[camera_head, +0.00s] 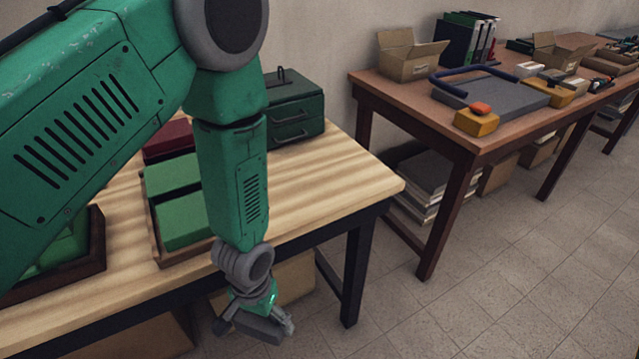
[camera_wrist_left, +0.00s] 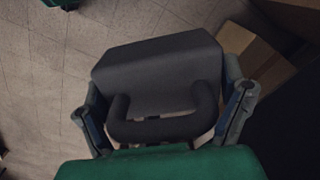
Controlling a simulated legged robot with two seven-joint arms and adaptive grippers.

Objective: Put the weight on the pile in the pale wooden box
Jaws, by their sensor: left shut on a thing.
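My left gripper (camera_head: 252,312) is shut on the weight (camera_head: 262,329), a dark grey block with a thick looped handle. It hangs beyond the front edge of the near table, over the floor. In the left wrist view the weight (camera_wrist_left: 158,72) fills the middle, with the gripper's fingers (camera_wrist_left: 168,115) on both sides of its handle. The pale wooden box (camera_head: 178,259) is on the table, left of the gripper. Green covers (camera_head: 182,222) lie in it as a pile; my forearm hides its right part. My right gripper is out of view.
A dark wooden box (camera_head: 96,248) with green covers is at the table's left. A dark red thing (camera_head: 168,138) and a dark green drawer unit (camera_head: 296,112) stand behind. A cardboard box (camera_head: 290,276) is below the table. The table's right end (camera_head: 345,178) is clear.

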